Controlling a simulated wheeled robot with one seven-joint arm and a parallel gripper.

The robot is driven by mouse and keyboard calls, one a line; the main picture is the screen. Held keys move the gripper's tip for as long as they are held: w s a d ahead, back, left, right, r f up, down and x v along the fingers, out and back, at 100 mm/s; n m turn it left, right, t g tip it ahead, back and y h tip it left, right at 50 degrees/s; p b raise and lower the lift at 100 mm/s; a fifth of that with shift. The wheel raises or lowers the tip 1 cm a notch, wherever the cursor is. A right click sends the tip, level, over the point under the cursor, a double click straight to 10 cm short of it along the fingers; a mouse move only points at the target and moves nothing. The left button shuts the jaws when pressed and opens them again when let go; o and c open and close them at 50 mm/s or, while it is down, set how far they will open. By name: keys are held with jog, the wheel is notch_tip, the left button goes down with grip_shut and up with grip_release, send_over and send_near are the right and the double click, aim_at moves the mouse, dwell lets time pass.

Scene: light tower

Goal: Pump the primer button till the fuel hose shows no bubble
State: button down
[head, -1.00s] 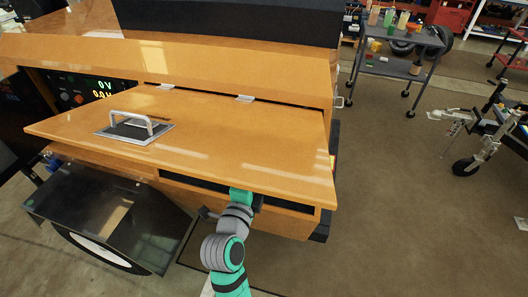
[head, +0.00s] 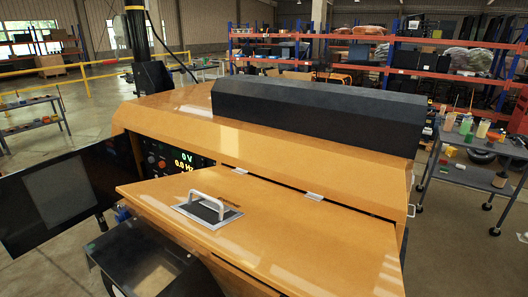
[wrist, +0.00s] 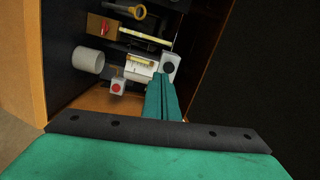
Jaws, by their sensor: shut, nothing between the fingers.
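In the wrist view, my gripper (wrist: 163,84) is shut and empty, with its teal fingers reaching into an open compartment. A pale block with a black round button (wrist: 168,67) sits just beyond the fingertips; I cannot tell whether they touch. A small pale block with a red round button (wrist: 117,87) is to their left. A pale yellowish tube (wrist: 145,36) lies across the upper part, perhaps the fuel hose; no bubble can be made out at this size. Which button is the primer is unclear. The head view does not show my gripper.
A control panel (head: 178,160) reads 0 V. A tool cart (head: 470,175) stands at right.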

jog(key=s+a+f+n+y, duration=0.4)
jog(key=s+a+f+n, duration=0.1)
jog(key=s+f+n, duration=0.25)
jog(key=s+a+f+n+y, duration=0.3)
jog(key=s+a+f+n, duration=0.1)
jog(key=s+f+n, duration=0.35)
jog(key=s+a+n+y, duration=0.1)
jog(key=s+n, duration=0.2)
jog(key=s, duration=0.7)
jog(key=s+a+f+n+y, duration=0.1)
jog(key=s+n, duration=0.3)
jog(key=s, duration=0.5)
jog(key=shift+s+a+n, duration=0.3)
jog(key=shift+s+a, duration=0.05)
jog(key=shift+a, duration=0.4)
jog(key=shift+w, duration=0.15)
